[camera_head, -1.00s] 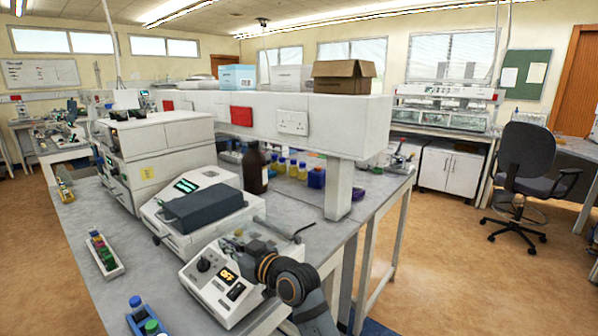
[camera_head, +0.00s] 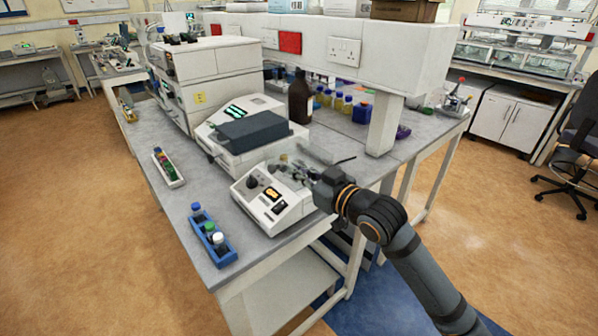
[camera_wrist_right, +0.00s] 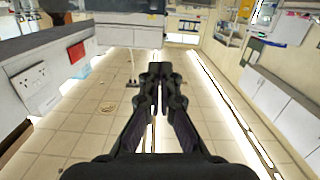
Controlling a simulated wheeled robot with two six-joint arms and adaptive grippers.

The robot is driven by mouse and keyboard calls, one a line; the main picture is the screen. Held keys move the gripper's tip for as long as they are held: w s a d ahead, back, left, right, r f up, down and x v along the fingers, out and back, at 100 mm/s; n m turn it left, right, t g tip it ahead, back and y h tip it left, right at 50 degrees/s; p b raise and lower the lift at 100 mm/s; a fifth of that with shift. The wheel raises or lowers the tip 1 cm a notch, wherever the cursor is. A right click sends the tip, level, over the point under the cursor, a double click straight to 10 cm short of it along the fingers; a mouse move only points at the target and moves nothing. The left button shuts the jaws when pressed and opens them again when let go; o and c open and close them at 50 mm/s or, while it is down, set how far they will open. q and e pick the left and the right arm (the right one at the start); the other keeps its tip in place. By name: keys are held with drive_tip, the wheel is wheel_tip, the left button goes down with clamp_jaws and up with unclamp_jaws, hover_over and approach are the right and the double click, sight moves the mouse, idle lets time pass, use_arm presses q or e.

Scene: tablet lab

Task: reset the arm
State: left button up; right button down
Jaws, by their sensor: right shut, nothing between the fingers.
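My right arm reaches in from the lower right in the head view. Its right gripper (camera_head: 298,170) shows small and partly blurred against the white device with a dial and an orange display (camera_head: 272,200). I cannot tell whether it touches anything there. In the right wrist view, the two dark fingers of the right gripper (camera_wrist_right: 155,72) are together with nothing between them, and tiled floor shows beyond. My left arm and gripper are not in view.
The bench (camera_head: 185,205) holds a blue rack with capped tubes (camera_head: 222,252), a white rack (camera_head: 172,178), a device with a dark top (camera_head: 250,132) and a brown bottle (camera_head: 299,97). A white shelf (camera_head: 395,50) stands above the bench. Floor is open at left.

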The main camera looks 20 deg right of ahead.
drive_tip(key=s+d+f+m+g+h, duration=0.1)
drive_tip(key=s+f+g+h, duration=0.2)
drive_tip(key=f, duration=0.7)
drive_tip(key=s+d+f+m+g+h, duration=0.1)
drive_tip(key=s+d+f+g, duration=0.15)
drive_tip(key=s+f, duration=0.5)
drive_tip(key=s+d+f+m+g+h, duration=0.15)
drive_tip(key=s+f+g, duration=0.45)
drive_tip(key=s+f, duration=0.6)
drive_tip(key=s+d+f+g+h, duration=0.1)
drive_tip(key=s+f, duration=0.2)
drive_tip(key=f, duration=1.2)
drive_tip(key=s+d+f+g, duration=0.1)
drive_tip(key=s+d+f, duration=0.1)
drive_tip(key=f, duration=1.2)
drive_tip(key=s+f+g+p, duration=0.1)
drive_tip(key=s+f, duration=1.2)
drive_tip(key=s, duration=0.4)
drive_tip(key=shift+d+m, duration=0.35)
drive_tip(key=c, duration=2)
unclamp_jaws()
drive_tip(key=shift+c, duration=0.2)
